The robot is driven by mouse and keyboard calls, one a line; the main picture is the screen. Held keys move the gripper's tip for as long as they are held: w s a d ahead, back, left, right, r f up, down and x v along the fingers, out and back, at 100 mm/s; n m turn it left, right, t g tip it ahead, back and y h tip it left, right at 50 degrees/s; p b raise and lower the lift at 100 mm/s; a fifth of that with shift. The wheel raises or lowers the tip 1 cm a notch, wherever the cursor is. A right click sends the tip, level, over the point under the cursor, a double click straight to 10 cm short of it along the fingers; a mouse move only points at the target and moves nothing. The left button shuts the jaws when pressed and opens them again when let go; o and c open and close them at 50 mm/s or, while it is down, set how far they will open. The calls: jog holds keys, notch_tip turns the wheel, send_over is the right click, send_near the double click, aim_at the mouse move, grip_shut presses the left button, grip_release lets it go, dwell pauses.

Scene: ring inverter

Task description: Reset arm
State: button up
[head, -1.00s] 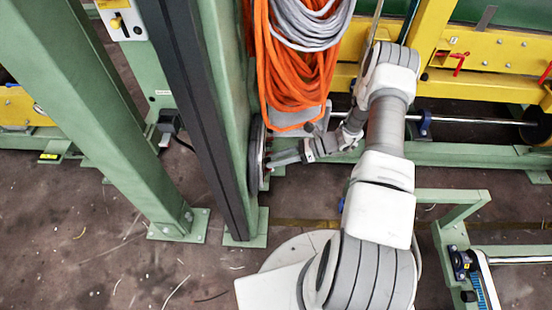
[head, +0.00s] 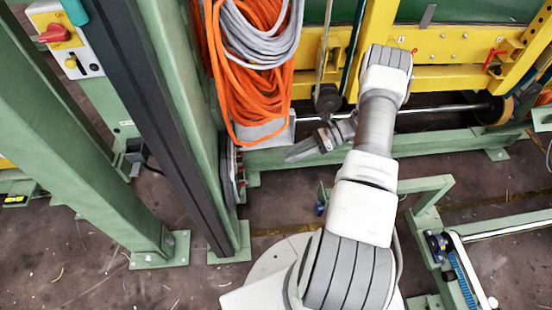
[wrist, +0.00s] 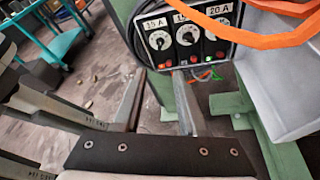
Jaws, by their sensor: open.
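My gripper (head: 290,156) is in the middle of the head view, at the end of my white and grey arm. It points left toward a green column (head: 190,100), with a gap between them. In the wrist view, its two narrow fingers (wrist: 158,80) stand apart with nothing between them. Beyond the fingertips is a control box (wrist: 190,35) with several dials, labels reading 15 A and 20 A, and small red and green lights. The box's front is not visible in the head view.
Orange cables (head: 250,80) and a grey cable coil (head: 262,35) hang just above and left of my gripper. A yellow beam (head: 440,75) and a metal rod (head: 440,108) run behind my arm. A green frame (head: 430,190) stands to the right. Floor shows between.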

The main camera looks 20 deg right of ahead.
jog(key=shift+v, duration=0.85)
jog(key=a+r+n+g+h, duration=0.1)
jog(key=a+r+n+h, duration=0.2)
jog(key=r, duration=0.6)
jog(key=s+a+r+n+g+h, duration=0.1)
jog(key=a+r+n+h, duration=0.15)
jog(key=r+n, duration=0.4)
jog(key=a+r+n+g+h, duration=0.15)
jog(key=a+r, duration=0.25)
jog(key=r, duration=0.6)
jog(key=s+a+r+n+t+h, duration=0.3)
jog(key=s+a+r+n, duration=0.1)
jog(key=s+r+n, duration=0.4)
jog(key=s+a+r+n+t+h, duration=0.35)
jog(key=s+r+n, duration=0.2)
jog(key=s, duration=0.35)
notch_tip(320, 180, up, 19)
jog(key=p, duration=1.9)
jog(key=shift+d, duration=0.15)
